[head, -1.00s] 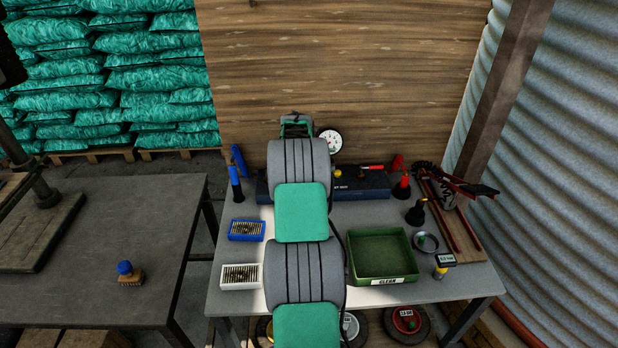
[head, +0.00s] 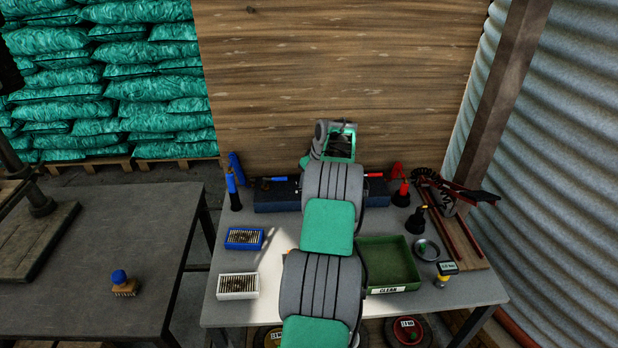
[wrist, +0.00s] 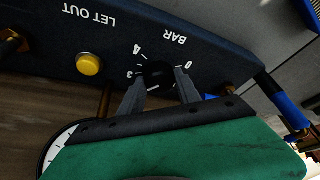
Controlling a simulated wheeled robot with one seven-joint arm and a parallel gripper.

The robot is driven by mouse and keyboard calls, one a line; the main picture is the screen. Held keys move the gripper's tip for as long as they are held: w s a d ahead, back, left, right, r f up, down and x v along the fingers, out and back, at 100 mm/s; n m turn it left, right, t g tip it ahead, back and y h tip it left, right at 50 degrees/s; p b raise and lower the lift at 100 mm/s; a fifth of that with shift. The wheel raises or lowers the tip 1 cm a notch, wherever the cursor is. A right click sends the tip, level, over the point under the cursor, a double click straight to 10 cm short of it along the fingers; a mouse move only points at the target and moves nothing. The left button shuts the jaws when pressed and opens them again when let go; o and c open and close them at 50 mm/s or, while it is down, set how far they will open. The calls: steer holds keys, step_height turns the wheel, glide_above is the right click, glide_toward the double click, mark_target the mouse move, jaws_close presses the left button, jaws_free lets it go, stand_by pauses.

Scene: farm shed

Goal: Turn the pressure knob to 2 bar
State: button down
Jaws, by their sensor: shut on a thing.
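The pressure knob (wrist: 158,72) is a black round knob on the dark blue panel (wrist: 60,45), seen in the wrist view. The panel also shows in the head view (head: 275,196). White figures 0, 3 and 4 and the word BAR, upside down, stand around the knob. My gripper (wrist: 160,82) is shut on the knob, one finger on each side. A small white mark shows at the knob's lower edge; I cannot tell whether it is a pointer or a figure. In the head view my arm hides the knob and fingertips.
A yellow button (wrist: 89,64) marked LET OUT sits beside the knob. A white-faced gauge (wrist: 58,148) is mostly hidden behind my gripper. On the bench are a green tray (head: 388,289), blue (head: 244,247) and white (head: 238,297) boxes, and a black-red tool (head: 403,193).

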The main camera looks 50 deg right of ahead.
steer(key=shift+d+r+n+y+p, duration=0.15)
steer(key=shift+n+y+p, duration=0.25)
steer(key=shift+n+p, duration=1.1)
steer(key=shift+p, duration=0.25)
steer(key=shift+y, duration=0.3)
steer(key=c, duration=0.9)
jaws_free()
steer(key=shift+o, duration=0.2)
steer(key=shift+f+b, duration=0.25)
steer(key=shift+b, duration=0.15)
